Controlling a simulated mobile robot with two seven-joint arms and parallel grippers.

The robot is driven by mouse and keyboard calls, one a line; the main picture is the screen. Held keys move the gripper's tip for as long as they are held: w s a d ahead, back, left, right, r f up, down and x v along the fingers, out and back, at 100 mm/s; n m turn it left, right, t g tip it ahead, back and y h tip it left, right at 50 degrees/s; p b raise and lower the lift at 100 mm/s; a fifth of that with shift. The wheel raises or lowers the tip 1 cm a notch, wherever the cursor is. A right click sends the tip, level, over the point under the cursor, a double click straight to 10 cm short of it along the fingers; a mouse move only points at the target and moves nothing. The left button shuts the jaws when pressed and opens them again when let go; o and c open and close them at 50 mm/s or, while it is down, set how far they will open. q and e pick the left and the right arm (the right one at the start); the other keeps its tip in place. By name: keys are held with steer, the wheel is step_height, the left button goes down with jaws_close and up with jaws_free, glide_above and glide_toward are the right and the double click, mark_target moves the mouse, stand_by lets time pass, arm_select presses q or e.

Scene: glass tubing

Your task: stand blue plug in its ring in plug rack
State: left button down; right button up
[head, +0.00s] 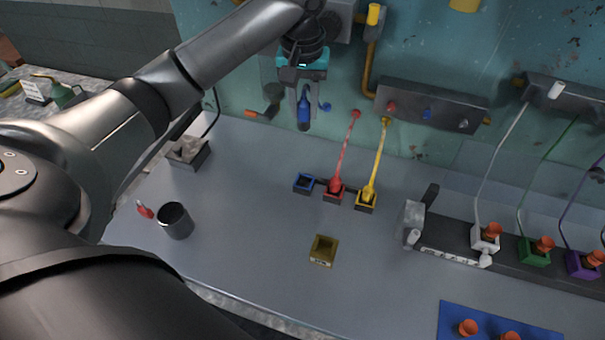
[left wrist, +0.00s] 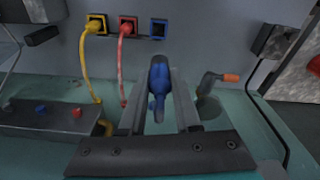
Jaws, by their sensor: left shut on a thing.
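My left gripper (head: 304,108) is shut on the blue plug (head: 304,112) and holds it up near the teal wall, above and behind the rack. In the left wrist view the plug (left wrist: 159,85) lies between the two fingers. The plug rack is a row of three square rings. The blue ring (head: 304,183) at its left end is empty; it also shows in the left wrist view (left wrist: 158,29). The red plug (head: 334,187) and yellow plug (head: 367,194) stand in the red and yellow rings, with cords running to the wall. My right gripper is not in view.
A brass-coloured square block (head: 323,250) sits in front of the rack. A grey cup (head: 175,221) stands at left. A rail with white, green and purple sockets (head: 534,251) is at right. An orange-handled crank (head: 262,113) sits on the wall left of the gripper. The bench between is clear.

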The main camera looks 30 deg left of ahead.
arm_select(q)
steer(key=shift+f, duration=0.4)
step_height(320, 180, down, 19)
steer(key=b, duration=0.3)
steer(key=shift+d, duration=0.1)
steer(key=shift+f, duration=0.1)
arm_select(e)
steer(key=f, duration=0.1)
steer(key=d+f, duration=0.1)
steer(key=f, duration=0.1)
arm_select(q)
steer(key=shift+f, duration=0.1)
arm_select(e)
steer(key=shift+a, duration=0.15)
arm_select(q)
steer(key=c, duration=0.6)
jaws_free()
steer(key=r, duration=0.4)
steer(key=r+p, duration=0.1)
steer(key=r, duration=0.3)
steer(key=s+r+p, duration=0.1)
steer(key=r, duration=0.3)
steer(key=shift+s+d+r, duration=0.1)
steer(key=shift+d, duration=0.2)
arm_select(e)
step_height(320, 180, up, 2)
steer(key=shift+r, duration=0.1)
